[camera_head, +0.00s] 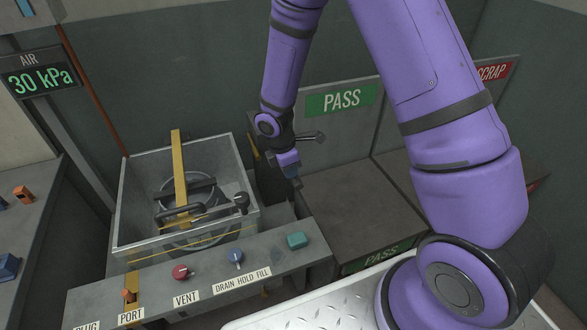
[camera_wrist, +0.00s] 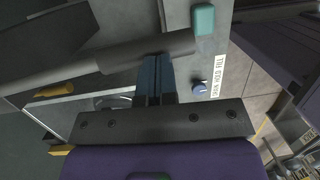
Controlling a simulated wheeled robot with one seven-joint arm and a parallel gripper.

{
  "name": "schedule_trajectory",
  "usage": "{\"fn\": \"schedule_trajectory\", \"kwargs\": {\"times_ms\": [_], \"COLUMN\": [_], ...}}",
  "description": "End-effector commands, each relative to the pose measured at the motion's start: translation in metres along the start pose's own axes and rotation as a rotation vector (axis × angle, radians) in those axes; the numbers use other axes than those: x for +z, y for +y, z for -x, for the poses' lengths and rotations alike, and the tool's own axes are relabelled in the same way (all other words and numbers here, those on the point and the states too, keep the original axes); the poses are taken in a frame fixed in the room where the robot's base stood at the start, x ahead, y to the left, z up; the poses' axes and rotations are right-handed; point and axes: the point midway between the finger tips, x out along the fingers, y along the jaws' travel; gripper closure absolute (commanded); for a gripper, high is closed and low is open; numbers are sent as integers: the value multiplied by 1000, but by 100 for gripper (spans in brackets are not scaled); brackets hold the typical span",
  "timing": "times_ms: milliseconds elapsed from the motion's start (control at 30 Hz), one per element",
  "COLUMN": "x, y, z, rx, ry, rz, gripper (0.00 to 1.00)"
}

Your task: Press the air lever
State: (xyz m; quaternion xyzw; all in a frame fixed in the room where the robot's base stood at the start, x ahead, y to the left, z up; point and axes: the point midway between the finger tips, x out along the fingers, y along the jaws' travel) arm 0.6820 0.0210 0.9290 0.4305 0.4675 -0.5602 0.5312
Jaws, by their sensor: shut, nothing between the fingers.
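A thick grey bar (camera_wrist: 110,60), which looks like the air lever, crosses the wrist view from the left and ends beside the fingers. It hides part of the fingertips, and I cannot tell whether they touch it. In the head view I cannot clearly pick this bar out. My gripper (camera_head: 297,184) points down just right of the grey tank and behind the bench panel. Its blue fingers (camera_wrist: 155,78) are shut together with nothing between them. The AIR display (camera_head: 39,80) at the upper left reads 30 kPa.
The open tank (camera_head: 131,215) holds a round part under a yellow bar and a dark handle. The front panel carries a red knob (camera_head: 181,272), a blue knob (camera_head: 236,257) and a teal block (camera_head: 297,240). A PASS sign (camera_head: 342,99) stands behind a flat grey surface at right.

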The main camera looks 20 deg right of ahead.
Motion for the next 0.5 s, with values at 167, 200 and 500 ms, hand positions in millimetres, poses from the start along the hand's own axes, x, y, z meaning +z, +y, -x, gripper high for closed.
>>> {"fn": "schedule_trajectory", "kwargs": {"times_ms": [167,200,500], "x": [-2,-1,-1], "y": [-6,-7,-20], "z": [36,43,91], "rx": [11,11,12], "ry": [2,1,0], "rz": [-4,-3,-5], "gripper": [100,100,100]}}
